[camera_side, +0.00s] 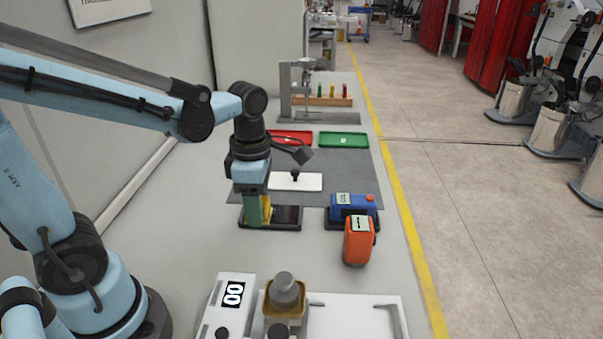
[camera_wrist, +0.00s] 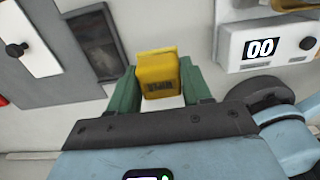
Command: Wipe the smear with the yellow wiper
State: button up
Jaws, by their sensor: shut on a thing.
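My gripper (camera_side: 258,208) points down at the left end of a black tray (camera_side: 288,214) on the bench. Its green fingers are shut on the yellow wiper (camera_side: 266,206). In the wrist view the yellow wiper (camera_wrist: 158,72) sits between the two fingers, with dark marking on its face and a pale strip at its lower edge. The dark tray also shows in the wrist view (camera_wrist: 95,42), to the left of the wiper. I cannot tell whether the wiper touches the tray or bench. I cannot make out the smear in either view.
A white plate with a black knob (camera_side: 308,182) lies on the grey mat (camera_side: 345,178). Blue (camera_side: 352,205) and orange (camera_side: 359,243) devices stand at right. Red (camera_side: 290,136) and green (camera_side: 343,139) trays lie behind. A white machine with a display (camera_side: 224,310) is in front.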

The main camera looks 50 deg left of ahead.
jog(key=w+a, duration=0.8)
jog(key=a, duration=0.2)
jog(key=shift+a+f, duration=0.2)
jog(key=shift+f, duration=3.8)
jog(key=shift+s+d+f, duration=0.15)
jog(key=shift+f, duration=0.1)
jog(key=shift+c, duration=0.3)
jog(key=shift+s+d+f, duration=0.1)
jog(key=shift+s+d, duration=1.2)
jog(key=w+a, duration=0.3)
jog(key=shift+r, duration=4.15)
jog(key=shift+s, duration=0.1)
